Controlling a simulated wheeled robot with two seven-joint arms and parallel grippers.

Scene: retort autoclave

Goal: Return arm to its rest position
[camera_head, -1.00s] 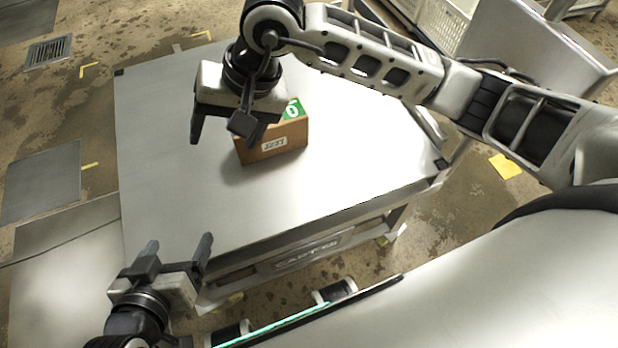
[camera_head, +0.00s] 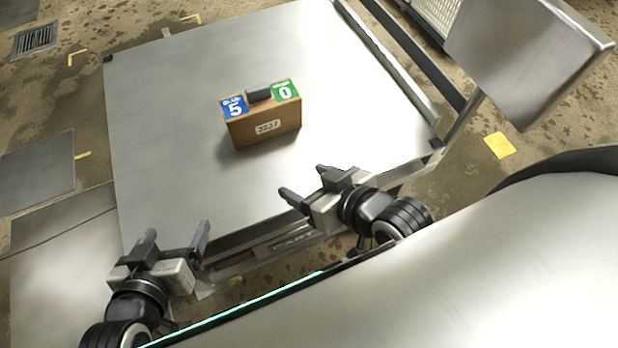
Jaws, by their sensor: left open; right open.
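My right gripper (camera_head: 303,182) is open and empty over the near right edge of the steel cart, its fingers pointing up and left. My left gripper (camera_head: 172,236) is open and empty at the near left edge of the cart, its fingers pointing up. A brown box (camera_head: 264,127) stands upright on the cart top, apart from both grippers. It has a blue label with a 5, a green label with a 0, a dark handle on top and a small tag reading 3237 on its front.
The steel cart top (camera_head: 170,110) is bare around the box. A tilted grey panel (camera_head: 530,60) stands at the upper right beside a white crate (camera_head: 433,14). A floor drain (camera_head: 34,41) and a yellow floor mark (camera_head: 499,145) lie on the wet floor.

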